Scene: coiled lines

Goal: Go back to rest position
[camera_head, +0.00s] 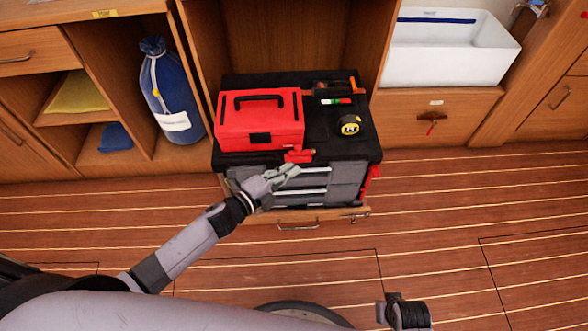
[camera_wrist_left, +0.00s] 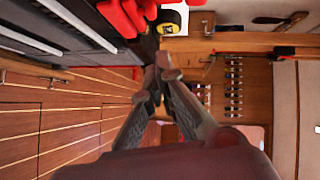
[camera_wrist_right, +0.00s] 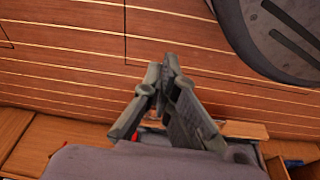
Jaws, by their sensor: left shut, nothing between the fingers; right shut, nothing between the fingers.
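My left gripper (camera_head: 285,175) is shut and empty in the head view, in front of the drawers of the black tool chest (camera_head: 345,185), just below the red toolbox (camera_head: 262,138). I cannot tell whether it touches the chest. In the left wrist view its fingertips (camera_wrist_left: 163,68) meet, with nothing between them. My right gripper shows in the right wrist view, with its fingertips (camera_wrist_right: 162,72) together and empty above the wooden floor (camera_wrist_right: 60,55). In the head view only a dark part of my right arm shows at the bottom right; its fingers are hidden there.
On the chest lie a yellow tape measure (camera_head: 350,126), a small red object (camera_head: 299,156) and a level (camera_head: 336,101). A blue bag (camera_head: 170,95) stands in a cubby at left. The floor in front (camera_head: 440,230) is clear.

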